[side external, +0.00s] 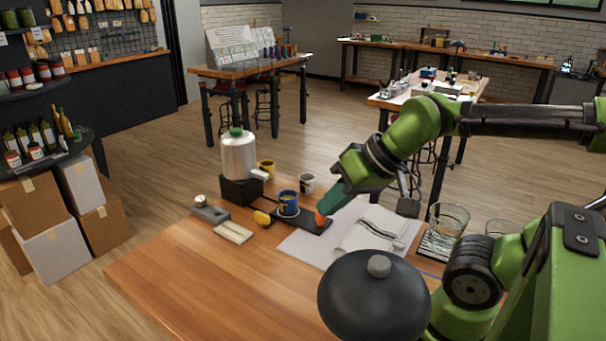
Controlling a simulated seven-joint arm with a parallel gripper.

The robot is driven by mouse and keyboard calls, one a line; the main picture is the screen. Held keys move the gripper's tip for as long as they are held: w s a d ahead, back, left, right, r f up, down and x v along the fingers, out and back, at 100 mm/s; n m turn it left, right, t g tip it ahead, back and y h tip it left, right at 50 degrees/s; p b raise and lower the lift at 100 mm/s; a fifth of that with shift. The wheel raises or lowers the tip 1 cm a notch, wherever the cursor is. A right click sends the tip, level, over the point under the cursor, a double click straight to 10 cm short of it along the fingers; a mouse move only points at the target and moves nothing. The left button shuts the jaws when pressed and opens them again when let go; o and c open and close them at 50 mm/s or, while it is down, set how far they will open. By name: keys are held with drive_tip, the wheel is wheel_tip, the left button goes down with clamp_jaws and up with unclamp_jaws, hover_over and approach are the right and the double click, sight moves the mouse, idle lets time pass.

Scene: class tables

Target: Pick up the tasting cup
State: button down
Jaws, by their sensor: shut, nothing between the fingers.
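A small blue cup (288,204) with a yellowish inside stands upright on a dark flat board (316,228) on the wooden table. A yellow mug (266,169) and a pale mug (307,183) stand behind it. Which of these is the tasting cup, I cannot tell for sure. My gripper (322,214) points down and to the left, low over the board, just right of the blue cup. It looks shut and empty, apart from the cup. An orange patch shows at its tip; the fingers are too small to make out clearly.
A white dispenser (238,156) on a black base stands behind left. A grey block (210,214), a pale tray (234,233) and a yellow object (262,218) lie left. A folded cloth (372,232) and clear glass (447,220) are right. A dark lidded pot (372,300) is in front.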

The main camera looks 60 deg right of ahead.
drive_tip(key=c, duration=1.8)
unclamp_jaws()
drive_tip(key=o, duration=1.6)
drive_tip(key=shift+c, duration=0.2)
drive_tip(key=shift+d, duration=0.1)
drive_tip(key=n+g+h, duration=0.2)
drive_tip(key=n+g, duration=0.4)
hover_over(288, 195)
drive_tip(key=f, duration=1.4)
drive_tip(key=shift+s+a+f, duration=0.15)
drive_tip(key=shift+s+a, duration=0.15)
drive_tip(key=shift+w+d+f, duration=0.1)
drive_tip(key=shift+f, duration=0.9)
drive_tip(key=shift+w+d+f, duration=0.15)
drive_tip(key=shift+f, duration=0.9)
drive_tip(key=shift+w+d+f, duration=0.1)
drive_tip(key=shift+f, duration=0.9)
